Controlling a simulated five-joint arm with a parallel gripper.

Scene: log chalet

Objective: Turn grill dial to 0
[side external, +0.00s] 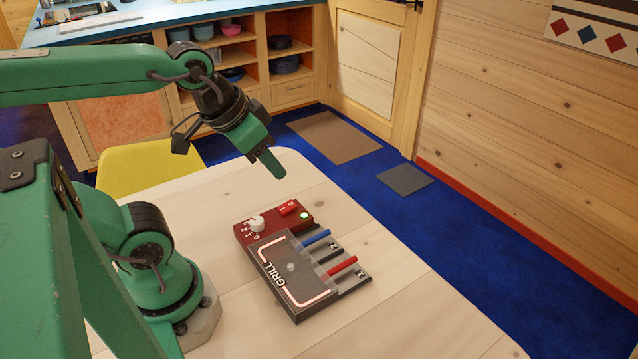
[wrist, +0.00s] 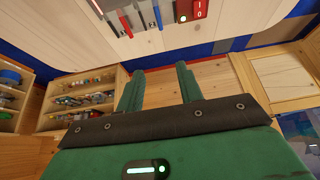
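The grill (side external: 290,268) is a dark grey plate on the pale wooden table, with a red control box (side external: 240,235) along its far edge. The white grill dial (side external: 257,222) stands on that box beside the numbers 0 to 3; I cannot tell which number it points to. My gripper (side external: 275,168) is in the air above and beyond the box, apart from the dial. In the wrist view my gripper (wrist: 158,82) has its two green fingers apart with nothing between them. Part of the red box (wrist: 200,8) shows there, but the dial does not.
A red rocker switch (side external: 289,208) and a lit green lamp (side external: 304,215) share the box with the dial. A blue bar (side external: 316,240) and a red bar (side external: 342,266) lie at the grill's right side. A yellow chair (side external: 150,165) stands behind the table. The table around the grill is clear.

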